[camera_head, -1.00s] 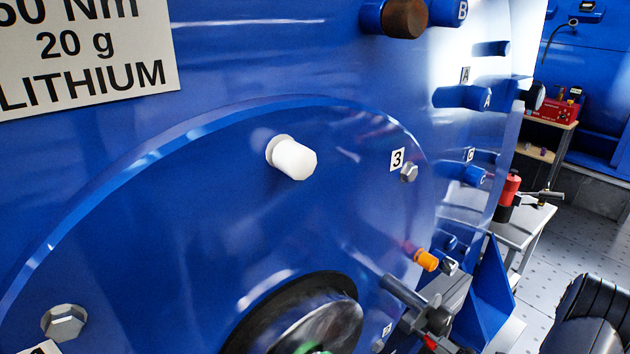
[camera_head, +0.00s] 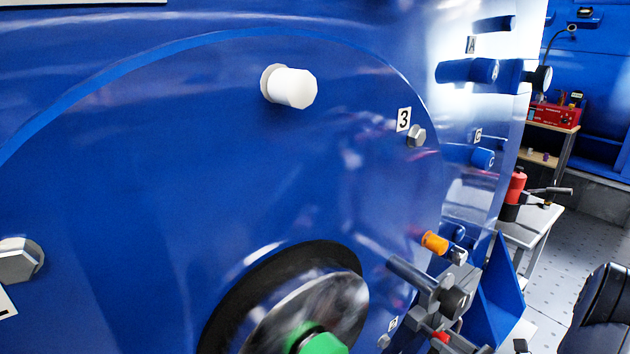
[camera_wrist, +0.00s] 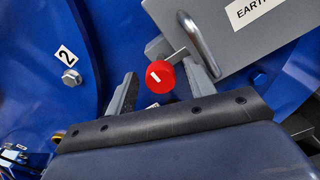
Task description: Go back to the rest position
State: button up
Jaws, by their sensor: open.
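My gripper (camera_wrist: 162,80) is open in the wrist view, its two grey fingers apart. A round red knob with a white mark (camera_wrist: 159,77) shows in the gap between the fingertips; I cannot tell how far beyond them it is. Nothing is visibly gripped. A grey plate lettered "EARTH" (camera_wrist: 262,35), its last letters cut off, and a bent metal handle (camera_wrist: 203,45) lie just past the right finger. I cannot clearly make out my gripper in the head view. The rest position itself is not marked in any view.
A large blue motor housing (camera_head: 200,170) fills the head view, with a white plug (camera_head: 290,87), an orange plug (camera_head: 434,243) and a green-centred shaft (camera_head: 322,343).

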jog(key=n+b, duration=0.2)
jog(key=b, duration=0.1)
jog(key=shift+f+n, duration=0.2)
jog(key=shift+n, duration=0.2)
jog(key=shift+r+n+b, duration=0.15)
jog(key=shift+n+b, duration=0.2)
jog(key=shift+n, duration=0.15)
jog(key=shift+s+a+r, duration=0.1)
jog(key=shift+a+r, duration=0.05)
